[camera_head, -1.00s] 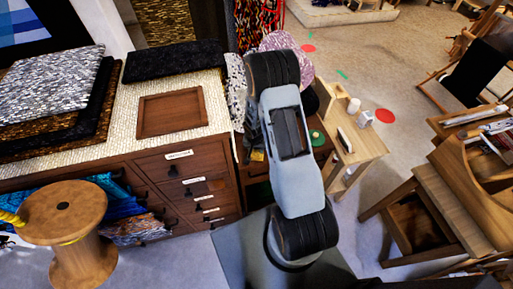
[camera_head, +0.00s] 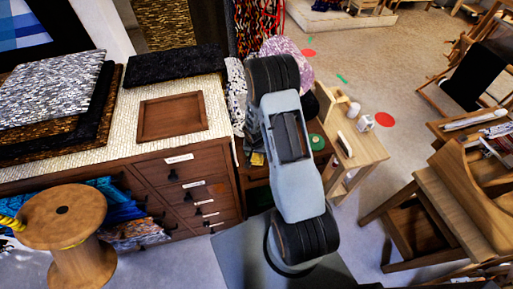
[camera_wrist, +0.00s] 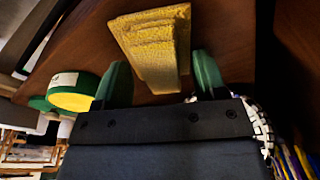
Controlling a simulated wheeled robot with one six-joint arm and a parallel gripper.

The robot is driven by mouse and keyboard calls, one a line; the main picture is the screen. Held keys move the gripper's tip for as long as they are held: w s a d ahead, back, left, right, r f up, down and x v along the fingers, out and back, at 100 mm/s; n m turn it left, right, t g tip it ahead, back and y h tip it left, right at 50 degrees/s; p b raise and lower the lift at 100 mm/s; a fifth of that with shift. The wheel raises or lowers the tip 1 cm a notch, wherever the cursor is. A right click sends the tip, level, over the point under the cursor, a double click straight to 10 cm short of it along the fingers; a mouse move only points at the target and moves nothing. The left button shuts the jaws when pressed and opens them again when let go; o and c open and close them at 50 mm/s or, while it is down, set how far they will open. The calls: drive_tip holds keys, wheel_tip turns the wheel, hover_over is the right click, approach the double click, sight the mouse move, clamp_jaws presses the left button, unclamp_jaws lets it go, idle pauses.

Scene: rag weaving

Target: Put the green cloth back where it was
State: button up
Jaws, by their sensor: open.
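I cannot make out a green cloth for certain in either view. My gripper (camera_wrist: 161,60) is open in the wrist view, its two dark green fingers apart with nothing held between them. A stack of yellow folded pieces (camera_wrist: 152,42) lies on a brown wooden surface just beyond and between the fingertips.
A drawer cabinet (camera_head: 190,185) with a wooden tray (camera_head: 172,115) on top stands at left. A wooden spool (camera_head: 65,225) stands in front of it. A small wooden table (camera_head: 365,152) is right of my arm. Wooden furniture (camera_head: 440,205) fills the far right. Open floor lies behind.

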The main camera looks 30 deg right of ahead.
wheel_tip(320, 180, up, 11)
drive_tip(key=s+a+b, duration=0.1)
drive_tip(key=s, duration=0.1)
wheel_tip(320, 180, up, 15)
drive_tip(key=n+t, duration=0.2)
drive_tip(key=n, duration=0.1)
hover_over(256, 156)
drive_tip(key=s+a, duration=0.4)
drive_tip(key=s, duration=0.1)
drive_tip(key=s+a+r+n+t+y, duration=0.1)
drive_tip(key=s+a+r+n, duration=0.2)
drive_tip(key=s+r, duration=0.5)
drive_tip(key=shift+s+a+n, duration=0.4)
drive_tip(key=shift+s+a, duration=0.15)
drive_tip(key=shift+s, duration=0.25)
drive_tip(key=shift+r, duration=0.1)
drive_tip(key=shift+c, duration=0.4)
